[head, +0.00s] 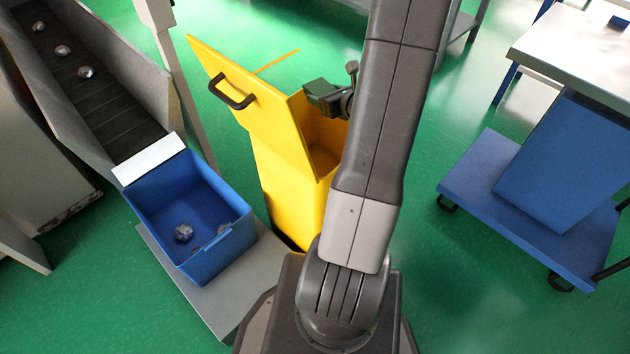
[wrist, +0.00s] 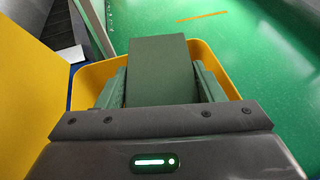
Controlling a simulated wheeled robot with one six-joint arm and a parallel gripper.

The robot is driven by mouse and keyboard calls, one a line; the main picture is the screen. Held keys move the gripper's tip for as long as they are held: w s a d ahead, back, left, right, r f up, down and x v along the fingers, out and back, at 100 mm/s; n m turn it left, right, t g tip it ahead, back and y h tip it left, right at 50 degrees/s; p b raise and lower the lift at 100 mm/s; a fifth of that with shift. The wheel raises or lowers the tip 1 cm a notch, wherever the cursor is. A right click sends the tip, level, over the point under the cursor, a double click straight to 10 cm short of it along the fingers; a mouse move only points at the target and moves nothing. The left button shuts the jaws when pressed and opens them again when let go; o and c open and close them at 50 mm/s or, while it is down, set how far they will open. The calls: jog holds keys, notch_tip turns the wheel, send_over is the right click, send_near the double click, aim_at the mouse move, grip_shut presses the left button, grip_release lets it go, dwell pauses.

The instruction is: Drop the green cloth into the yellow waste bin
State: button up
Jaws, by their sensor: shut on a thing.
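The yellow waste bin (head: 285,195) stands left of my arm in the head view, with its lid (head: 222,85) raised at its left. My gripper (head: 322,93) is over the bin's open top. In the wrist view, my gripper (wrist: 160,84) is shut on the green cloth (wrist: 158,62), which looks like a folded dark green block between the two fingers. The bin's rim (wrist: 228,78) shows around and below the cloth, and the lid (wrist: 25,95) is at the left. Most of the bin's inside is hidden by the cloth and gripper.
A conveyor (head: 90,90) carrying metal parts slopes down to a blue crate (head: 215,262) left of the bin. A blue cart (head: 520,205) stands at the right, near a metal-topped table (head: 575,55). Green floor lies open between my arm and the cart.

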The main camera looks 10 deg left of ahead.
notch_tip(320, 180, down, 4)
jog(key=shift+r+b, duration=0.1)
jog(key=shift+b, duration=1.05)
jog(key=o, duration=1.1)
jog(key=shift+c, duration=0.2)
jog(key=p+v, duration=0.2)
jog(key=v, duration=1.1)
jog(key=shift+s+d+r, duration=0.15)
jog(key=shift+s+d, duration=0.1)
